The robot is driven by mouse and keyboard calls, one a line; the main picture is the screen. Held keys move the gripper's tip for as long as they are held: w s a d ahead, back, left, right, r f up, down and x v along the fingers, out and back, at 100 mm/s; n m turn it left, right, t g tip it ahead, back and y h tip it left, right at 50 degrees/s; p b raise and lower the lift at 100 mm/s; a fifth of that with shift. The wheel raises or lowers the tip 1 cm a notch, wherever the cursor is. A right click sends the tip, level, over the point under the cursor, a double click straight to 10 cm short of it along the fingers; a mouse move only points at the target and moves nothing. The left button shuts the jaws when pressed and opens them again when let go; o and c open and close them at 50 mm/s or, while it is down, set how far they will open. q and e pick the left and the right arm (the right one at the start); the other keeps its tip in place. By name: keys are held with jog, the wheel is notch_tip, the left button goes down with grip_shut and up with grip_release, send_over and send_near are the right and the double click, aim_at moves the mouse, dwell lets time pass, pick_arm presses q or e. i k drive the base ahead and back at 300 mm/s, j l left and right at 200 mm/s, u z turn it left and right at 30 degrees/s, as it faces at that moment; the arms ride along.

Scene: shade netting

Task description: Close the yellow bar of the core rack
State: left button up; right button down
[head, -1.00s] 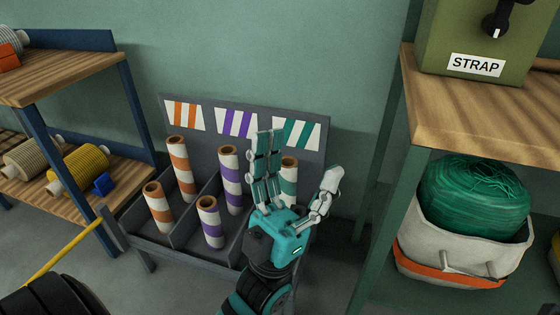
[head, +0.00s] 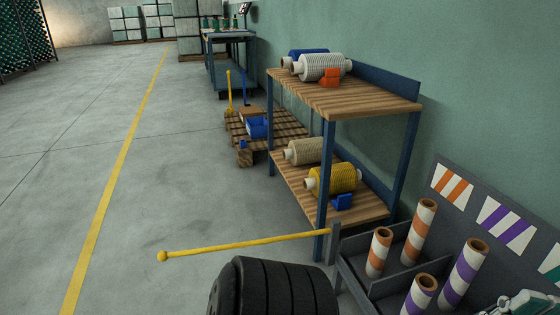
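The core rack (head: 352,275) is a dark grey rack at lower right, cut off by the frame. Its yellow bar (head: 245,245) starts at the post at the rack's front left corner and sticks out leftward, away from the rack front, to a round knob (head: 162,257). The bar stands open. Orange-striped tubes (head: 379,252) and purple-striped tubes (head: 462,274) stand in the rack. My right gripper (head: 525,303) shows only partly at the bottom right, by the rack, apart from the bar; its opening is unclear. My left gripper is not in view.
A wooden shelf with blue posts (head: 345,97) stands just behind the rack, holding spools, including a yellow spool (head: 335,179). A pallet (head: 265,130) lies farther back. The concrete floor (head: 120,210) left of the bar is clear, with a yellow line (head: 120,170).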

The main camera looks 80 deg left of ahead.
aim_at(163, 256)
jog(key=u, duration=0.4)
jog(key=j+u, duration=0.1)
jog(key=u, duration=0.75)
jog(key=j+u, duration=0.1)
jog(key=u, duration=0.75)
jog(key=i+j+u, duration=0.25)
jog(key=i+j, duration=0.75)
jog(key=k+j, duration=0.1)
jog(key=j, duration=0.2)
jog(key=k+j+z, duration=0.1)
jog(key=j, duration=0.15)
jog(key=k+j, duration=0.15)
jog(key=j, duration=0.15)
